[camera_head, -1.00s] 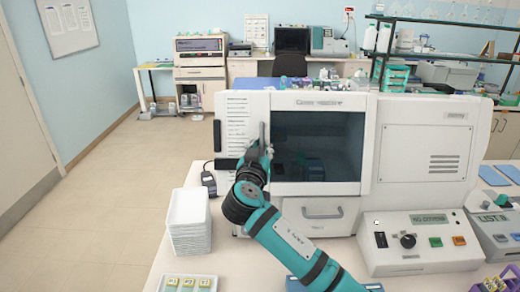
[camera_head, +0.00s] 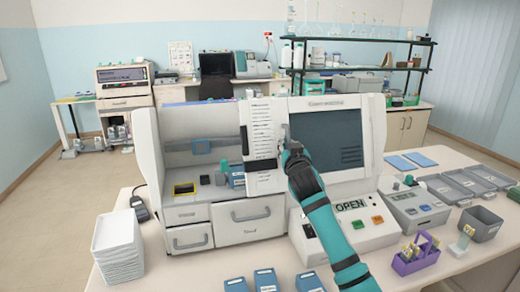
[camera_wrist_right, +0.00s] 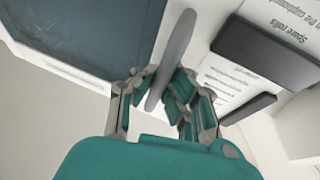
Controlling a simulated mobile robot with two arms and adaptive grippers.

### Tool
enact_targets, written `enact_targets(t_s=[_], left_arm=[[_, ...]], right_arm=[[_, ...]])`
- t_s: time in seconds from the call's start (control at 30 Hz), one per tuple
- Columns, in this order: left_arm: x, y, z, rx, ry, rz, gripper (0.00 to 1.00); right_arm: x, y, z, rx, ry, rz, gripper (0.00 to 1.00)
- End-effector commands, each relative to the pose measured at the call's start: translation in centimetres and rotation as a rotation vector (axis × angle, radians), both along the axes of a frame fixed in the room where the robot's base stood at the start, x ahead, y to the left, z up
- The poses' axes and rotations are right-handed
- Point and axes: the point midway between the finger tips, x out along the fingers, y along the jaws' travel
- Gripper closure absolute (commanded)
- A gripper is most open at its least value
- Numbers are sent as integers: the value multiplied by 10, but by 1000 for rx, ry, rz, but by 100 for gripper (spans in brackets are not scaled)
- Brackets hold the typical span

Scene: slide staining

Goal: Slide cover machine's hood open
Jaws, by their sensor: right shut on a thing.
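The cover machine (camera_head: 212,218) is a white bench unit. Its sliding hood (camera_head: 262,125), a white vented panel with a dark window (camera_head: 327,140), stands at the right side of the machine. The left bay is uncovered and shows blue and dark parts inside. The display (camera_head: 350,205) reads OPEN. My right gripper (camera_head: 288,148) is at the hood's upright handle. In the wrist view, the grey handle (camera_wrist_right: 172,55) runs between the fingers of my right gripper (camera_wrist_right: 160,100), which are shut on it. My left gripper is not in view.
A stack of white trays (camera_head: 118,245) stands left of the machine. A purple rack (camera_head: 415,255) and grey trays (camera_head: 470,180) are at the right. Blue boxes (camera_head: 266,280) lie at the front edge. The left front of the table is partly clear.

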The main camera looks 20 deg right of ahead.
Motion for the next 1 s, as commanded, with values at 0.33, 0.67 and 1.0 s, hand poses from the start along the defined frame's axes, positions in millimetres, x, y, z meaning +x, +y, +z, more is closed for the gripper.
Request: enact_targets(t_s=[0.33, 0.67, 1.0], left_arm=[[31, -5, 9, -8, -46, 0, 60], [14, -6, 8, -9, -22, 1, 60], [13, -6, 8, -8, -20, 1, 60]], right_arm=[[0, -45, -3, 6, 7, -3, 100], [0, -48, -4, 6, 7, -2, 100], [0, -47, -2, 5, 4, 0, 77]])
